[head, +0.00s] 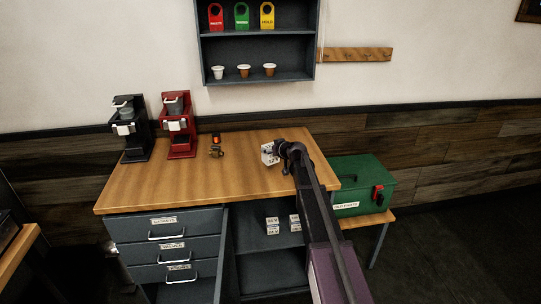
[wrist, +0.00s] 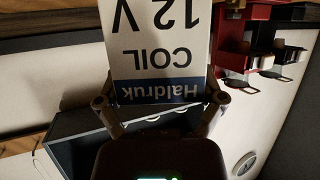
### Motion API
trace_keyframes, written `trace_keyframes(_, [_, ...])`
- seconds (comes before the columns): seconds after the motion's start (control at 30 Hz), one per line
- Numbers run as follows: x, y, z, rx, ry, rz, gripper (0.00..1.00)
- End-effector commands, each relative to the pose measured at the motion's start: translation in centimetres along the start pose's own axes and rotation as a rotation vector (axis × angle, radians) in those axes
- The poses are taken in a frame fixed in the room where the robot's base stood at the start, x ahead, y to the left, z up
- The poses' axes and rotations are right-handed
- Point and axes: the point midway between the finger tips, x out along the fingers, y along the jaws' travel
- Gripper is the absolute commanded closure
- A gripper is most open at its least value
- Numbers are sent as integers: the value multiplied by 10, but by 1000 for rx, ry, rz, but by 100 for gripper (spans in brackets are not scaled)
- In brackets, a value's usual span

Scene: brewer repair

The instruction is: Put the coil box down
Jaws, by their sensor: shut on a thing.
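The coil box (head: 268,154) is a small white carton. In the wrist view the coil box (wrist: 157,45) shows upside down, with "Haldruk" on a blue band, "COIL" and "12 V". My gripper (head: 280,152) is shut on it, and the fingers show on both sides of its lower edge in the wrist view. In the head view the box is over the right part of the wooden workbench top (head: 225,185). I cannot tell whether it touches the top.
Small boxes (head: 273,226) sit on the shelf below. A green case (head: 361,185) stands at right. The bench's middle is clear.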

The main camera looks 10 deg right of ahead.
Motion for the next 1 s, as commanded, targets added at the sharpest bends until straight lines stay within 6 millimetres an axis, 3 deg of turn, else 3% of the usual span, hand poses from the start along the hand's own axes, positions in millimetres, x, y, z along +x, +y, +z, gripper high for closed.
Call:
trace_keyframes(0.27, [1,1,0,1,0,1,72])
trace_keyframes(0.43, [13,9,-4,1,0,1,72])
trace_keyframes(0.73, [21,8,23,1,0,2,72])
trace_keyframes(1.0, [24,8,30,1,0,2,72])
